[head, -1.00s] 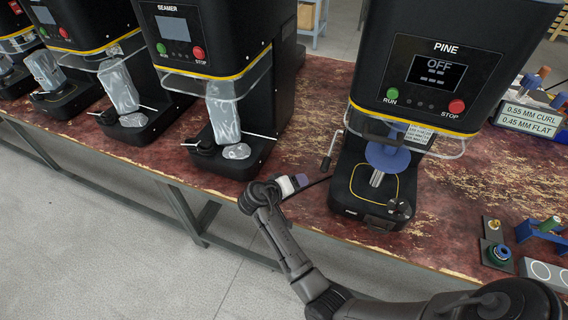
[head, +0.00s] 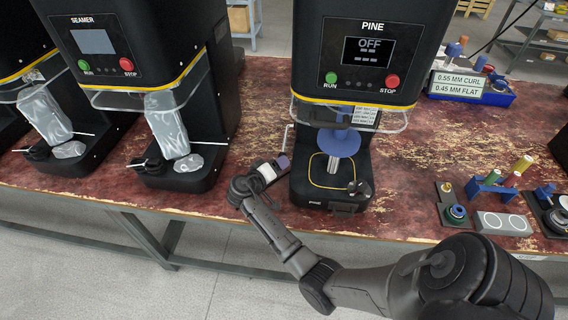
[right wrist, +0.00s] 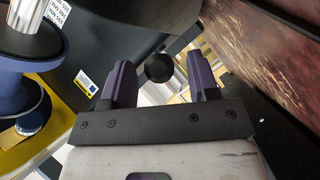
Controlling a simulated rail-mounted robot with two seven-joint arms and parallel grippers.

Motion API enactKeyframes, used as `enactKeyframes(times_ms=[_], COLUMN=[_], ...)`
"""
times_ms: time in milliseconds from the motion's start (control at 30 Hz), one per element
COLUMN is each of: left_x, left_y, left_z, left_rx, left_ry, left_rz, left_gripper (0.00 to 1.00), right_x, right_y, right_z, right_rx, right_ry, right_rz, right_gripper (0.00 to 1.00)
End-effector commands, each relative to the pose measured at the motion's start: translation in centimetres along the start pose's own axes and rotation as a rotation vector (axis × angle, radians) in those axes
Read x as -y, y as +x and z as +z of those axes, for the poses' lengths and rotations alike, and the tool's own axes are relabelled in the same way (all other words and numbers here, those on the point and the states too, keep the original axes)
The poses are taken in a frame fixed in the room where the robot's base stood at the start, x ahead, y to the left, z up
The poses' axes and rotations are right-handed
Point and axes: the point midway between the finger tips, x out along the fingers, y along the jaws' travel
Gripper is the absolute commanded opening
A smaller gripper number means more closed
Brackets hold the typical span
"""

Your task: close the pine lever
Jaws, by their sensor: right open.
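The PINE machine (head: 345,85) stands on the bench in the head view, black with a yellow trim line and a display reading OFF. Its lever (head: 287,136) is a thin bent metal rod on the machine's left side; its lower end is hidden behind my gripper. My right gripper (head: 284,162) is beside the machine's left side, close to the lever. In the right wrist view its two purple fingers (right wrist: 160,78) are apart, with the round black lever knob (right wrist: 159,68) showing between them. I cannot tell whether the fingers touch it. My left gripper is not in view.
A blue disc (head: 338,142) sits above the machine's base. More seamers (head: 145,70) stand to the left. Small tooling (head: 500,222) and a blue bin (head: 470,92) are on the right. The bench front (head: 190,205) left of my gripper is clear.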

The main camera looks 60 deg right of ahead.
Motion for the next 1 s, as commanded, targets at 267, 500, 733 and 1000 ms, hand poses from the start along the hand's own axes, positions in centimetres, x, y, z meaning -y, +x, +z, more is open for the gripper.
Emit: enactKeyframes(times_ms=[267,500,733,1000], left_x=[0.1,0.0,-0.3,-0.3], left_y=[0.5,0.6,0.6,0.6], left_z=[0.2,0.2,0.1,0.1], left_rx=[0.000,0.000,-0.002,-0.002], left_ry=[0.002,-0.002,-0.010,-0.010], left_rz=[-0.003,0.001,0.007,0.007], left_gripper=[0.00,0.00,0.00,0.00], right_x=[0.0,0.0,0.0,0.0], right_y=[2.8,3.3,3.3,3.3], right_z=[0.0,0.0,0.0,0.0], right_rx=[0.000,0.000,0.000,0.000], right_ry=[0.000,0.000,0.000,0.000], right_rz=[0.000,-0.001,-0.001,-0.001], right_gripper=[0.55,0.55,0.52,0.26])
